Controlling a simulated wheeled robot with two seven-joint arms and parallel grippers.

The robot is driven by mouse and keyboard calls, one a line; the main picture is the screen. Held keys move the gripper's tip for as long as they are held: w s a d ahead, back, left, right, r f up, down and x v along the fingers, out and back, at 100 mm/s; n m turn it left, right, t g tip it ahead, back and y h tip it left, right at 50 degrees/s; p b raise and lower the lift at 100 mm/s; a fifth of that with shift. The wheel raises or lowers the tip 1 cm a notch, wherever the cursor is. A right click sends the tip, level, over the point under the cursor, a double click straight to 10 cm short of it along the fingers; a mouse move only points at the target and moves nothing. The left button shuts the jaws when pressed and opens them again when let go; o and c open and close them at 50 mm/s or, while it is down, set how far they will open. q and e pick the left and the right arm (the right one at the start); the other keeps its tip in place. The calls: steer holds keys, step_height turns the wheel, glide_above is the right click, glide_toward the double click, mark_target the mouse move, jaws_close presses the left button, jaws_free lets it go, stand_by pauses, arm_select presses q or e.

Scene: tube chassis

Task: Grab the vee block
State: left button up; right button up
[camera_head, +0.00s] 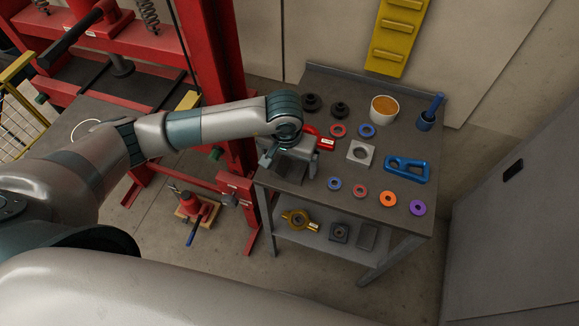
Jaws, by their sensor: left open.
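My left gripper (290,165) is over the left end of the grey bench, seen from above and behind, with its jaws apart. No vee block can be made out for sure. The gripper and wrist cover that corner of the bench, so I cannot tell what lies between or under the fingers. A red part (326,143) lies beside the gripper, partly hidden by it. On the lower shelf are a dark square block (340,232) and a plain grey block (367,237). My right gripper is not in view.
A red press frame (222,70) stands close on the left, a grey cabinet (510,235) on the right.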

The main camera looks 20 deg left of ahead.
mark_target(290, 169)
arm_select(q)
steer(key=shift+w+r, duration=0.1)
steer(key=c, duration=2.1)
steer(key=shift+r+b, duration=1.1)
steer(key=shift+r, duration=0.65)
steer(key=shift+s+d+r+b, duration=0.75)
steer(key=shift+s+d+r, duration=0.5)
steer(key=shift+d, duration=0.3)
steer(key=shift+s+d+r+b, duration=0.8)
steer(key=shift+s+d+r, duration=0.45)
steer(key=shift+d, duration=0.25)
steer(key=shift+s+d+r+b, duration=0.75)
steer(key=shift+s+d+r, duration=0.5)
steer(key=shift+d, duration=0.3)
